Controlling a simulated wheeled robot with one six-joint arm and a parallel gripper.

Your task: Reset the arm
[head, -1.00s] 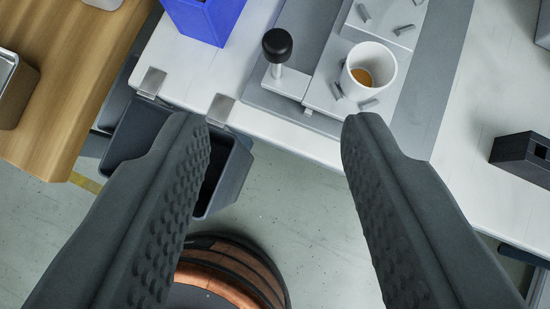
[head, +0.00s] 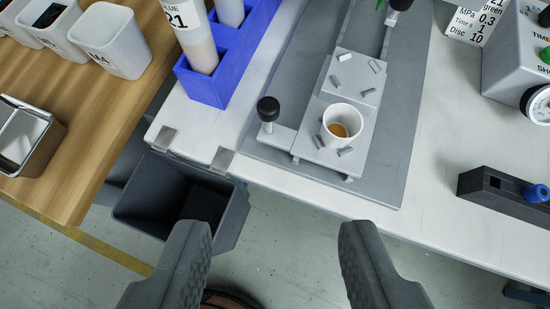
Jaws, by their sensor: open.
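My gripper (head: 272,238) shows at the bottom of the head view with its two dark, ridged fingers wide apart. Nothing is between the fingers except floor behind them. The fingertips lie below the front edge of the white table (head: 300,200) in the picture and appear clear of everything.
A white cup (head: 342,124) with brown contents stands on a grey plate fixture with a black knob (head: 268,108). A dark bin (head: 190,200) hangs at the table's front edge. A blue rack (head: 203,88), wooden table (head: 75,150), dark block (head: 490,190) and grey control box (head: 510,70) surround it.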

